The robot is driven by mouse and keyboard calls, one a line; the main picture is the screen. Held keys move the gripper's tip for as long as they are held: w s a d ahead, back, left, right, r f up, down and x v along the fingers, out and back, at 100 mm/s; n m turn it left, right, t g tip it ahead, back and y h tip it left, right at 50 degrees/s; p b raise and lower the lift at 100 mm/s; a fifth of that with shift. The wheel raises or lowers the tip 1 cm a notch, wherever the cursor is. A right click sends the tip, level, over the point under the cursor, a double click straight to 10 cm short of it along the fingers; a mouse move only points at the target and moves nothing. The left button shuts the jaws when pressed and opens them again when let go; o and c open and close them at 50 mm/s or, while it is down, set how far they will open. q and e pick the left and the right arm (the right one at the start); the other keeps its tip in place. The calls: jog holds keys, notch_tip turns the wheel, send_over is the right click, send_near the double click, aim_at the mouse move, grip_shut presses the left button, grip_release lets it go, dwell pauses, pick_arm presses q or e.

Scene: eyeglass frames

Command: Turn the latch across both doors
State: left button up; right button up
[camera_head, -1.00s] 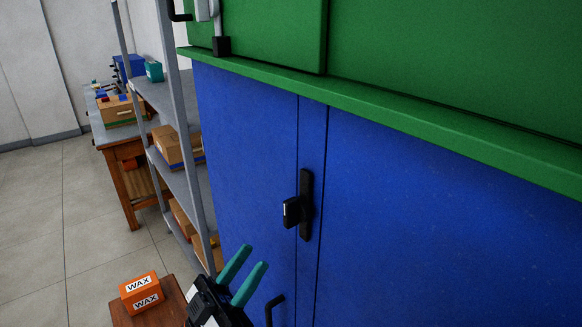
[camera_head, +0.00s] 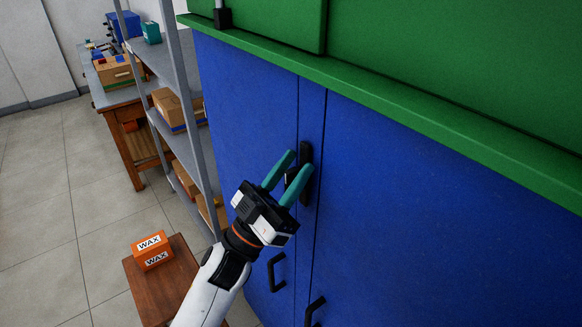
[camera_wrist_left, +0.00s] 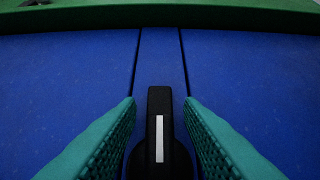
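The black latch (camera_head: 305,155) sits on the narrow strip between the two blue doors, and my gripper partly hides it in the head view. In the left wrist view the latch (camera_wrist_left: 159,135) stands upright with a white stripe, between my two teal fingers. My left gripper (camera_head: 292,176) is open around the latch knob, with a visible gap on the upper part of each side. I cannot tell whether the fingers touch it lower down. The left blue door (camera_head: 240,130) and right blue door (camera_head: 420,220) are shut. My right gripper is not in view.
Black pull handles (camera_head: 277,272) are low on the doors. A green ledge (camera_head: 400,112) overhangs the doors. A grey shelf rack (camera_head: 178,95) with boxes stands at the left. An orange WAX box (camera_head: 151,252) rests on a wooden stool (camera_head: 160,290).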

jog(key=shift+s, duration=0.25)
pick_arm(q)
grip_shut()
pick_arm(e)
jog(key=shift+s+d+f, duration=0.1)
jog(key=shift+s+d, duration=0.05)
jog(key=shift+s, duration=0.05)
